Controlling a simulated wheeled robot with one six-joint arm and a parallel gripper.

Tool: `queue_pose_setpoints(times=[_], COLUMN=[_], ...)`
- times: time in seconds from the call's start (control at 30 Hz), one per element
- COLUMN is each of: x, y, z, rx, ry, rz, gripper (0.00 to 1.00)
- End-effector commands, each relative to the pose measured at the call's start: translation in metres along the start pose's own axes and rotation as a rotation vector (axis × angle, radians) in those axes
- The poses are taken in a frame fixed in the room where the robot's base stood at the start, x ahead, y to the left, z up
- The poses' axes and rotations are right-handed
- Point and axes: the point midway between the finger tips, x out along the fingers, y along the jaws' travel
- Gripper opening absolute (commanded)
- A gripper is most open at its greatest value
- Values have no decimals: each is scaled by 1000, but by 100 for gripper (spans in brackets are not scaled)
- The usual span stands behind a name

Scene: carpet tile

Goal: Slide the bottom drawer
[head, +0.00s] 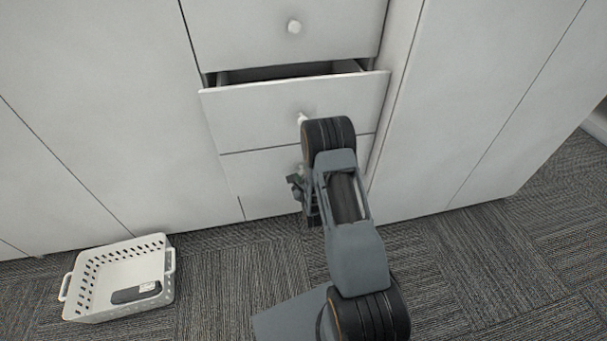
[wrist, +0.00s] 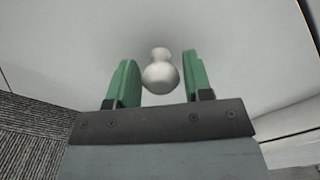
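The bottom drawer (head: 258,182) has a plain white front and looks shut, flush with the cabinet. My arm covers its right part and its knob in the head view. My gripper (head: 296,187) is in front of this drawer, mostly hidden by my arm. In the wrist view my gripper (wrist: 159,60) is open, with one green finger on each side of a round white knob (wrist: 161,77). The drawer front (wrist: 230,35) fills the area behind the knob.
The drawer above (head: 260,115) is pulled partly open and overhangs the bottom one. A top drawer (head: 270,35) looks shut. White cabinet doors (head: 90,110) flank the drawers. A white basket (head: 85,283) holding a dark object (head: 135,292) sits on the carpet (head: 230,265) at left.

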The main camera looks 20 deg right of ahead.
Motion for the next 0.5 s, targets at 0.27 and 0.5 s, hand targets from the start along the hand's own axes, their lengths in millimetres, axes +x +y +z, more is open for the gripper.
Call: queue_pose_setpoints(times=[0.27, 0.5], x=[0, -7], y=[0, 0], z=[0, -1], rx=[0, 0], ry=[0, 3], rz=[-1, 0], gripper=[63, 63])
